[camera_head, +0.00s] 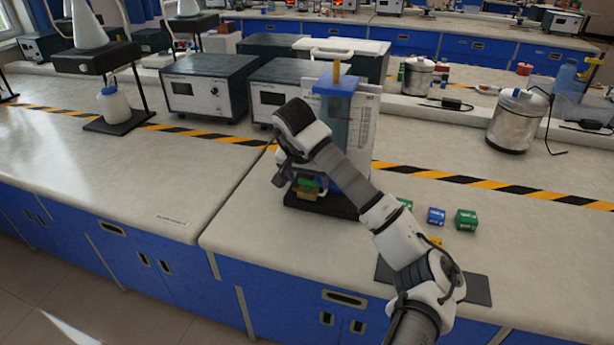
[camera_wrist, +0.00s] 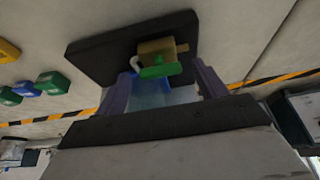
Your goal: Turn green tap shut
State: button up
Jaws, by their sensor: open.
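The green tap handle (camera_head: 308,184) sits low on the front of a tank (camera_head: 338,105) with a blue top, above a black base (camera_head: 322,205). In the wrist view the green handle (camera_wrist: 160,71) lies crosswise against a brass body (camera_wrist: 157,48), with a small pale spout (camera_wrist: 134,63) beside it. My gripper (camera_wrist: 162,75) is open, one finger on either side of the handle in that view. I see no contact, and the depth gap is hard to judge. In the head view my arm hides part of the tank and most of the gripper.
Green and blue blocks (camera_head: 436,216) and a yellow block (camera_head: 435,241) lie right of the base, near a dark mat (camera_head: 470,288). Grey instrument boxes (camera_head: 208,88) stand behind left. A metal pot (camera_head: 515,122) stands at right. The bench left of the base is clear.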

jog(key=shift+c, duration=0.4)
jog(key=c, duration=0.9)
jog(key=shift+m+b, duration=0.3)
jog(key=m, duration=0.2)
jog(key=m+h+b, duration=0.1)
jog(key=shift+w+a+m+g+h+b, duration=0.1)
jog(key=shift+m+g+h+b, duration=0.2)
jog(key=shift+m, duration=0.1)
jog(key=m, duration=0.2)
jog(key=m+g+h, duration=0.1)
jog(key=m, duration=0.1)
jog(key=shift+w+a+r+g, duration=0.15)
jog(key=shift+g, duration=0.15)
jog(key=m+p, duration=0.1)
jog(key=m, duration=0.1)
jog(key=m+g+p, duration=0.1)
jog(key=m, duration=0.2)
jog(key=shift+w+a+g+h, duration=0.1)
jog(key=shift+w+g+h, duration=0.1)
jog(key=shift+g+h, duration=0.1)
jog(key=shift+w+m+g+p, duration=0.1)
jog(key=shift+m+g+p, duration=0.45)
jog(key=shift+m, duration=0.6)
jog(key=shift+w+m+g+p, duration=0.1)
jog(key=shift+m+g+p, duration=0.25)
jog(key=shift+m+p, duration=0.6)
jog(key=shift+m, duration=0.3)
